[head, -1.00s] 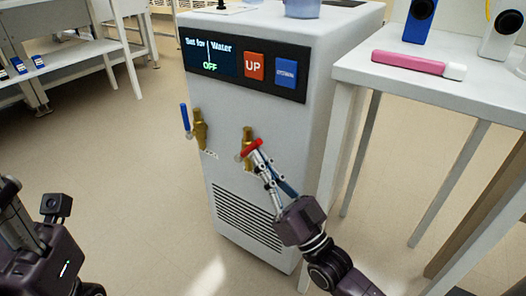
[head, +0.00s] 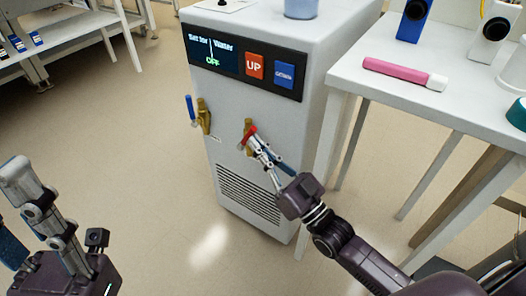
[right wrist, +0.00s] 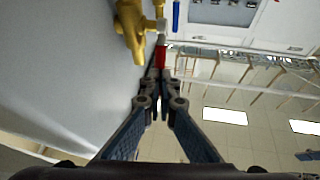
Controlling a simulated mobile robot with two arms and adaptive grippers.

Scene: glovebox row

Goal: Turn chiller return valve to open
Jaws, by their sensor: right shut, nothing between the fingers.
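The chiller (head: 235,130) is a white cabinet with two brass valves on its front. The left valve (head: 203,115) has an upright blue handle (head: 191,110). The valve labels are too small to read. My right gripper (head: 256,148) is shut with nothing between its fingers; its tips (right wrist: 160,76) are at the red handle, and contact is unclear. My left gripper (head: 25,180) is at the lower left, away from the chiller; its jaw state is unclear.
The chiller panel (head: 245,65) reads OFF beside a red UP button. A white table (head: 440,105) with a pink-and-white object (head: 400,73) stands close on the right. Open floor (head: 140,150) lies left of the chiller.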

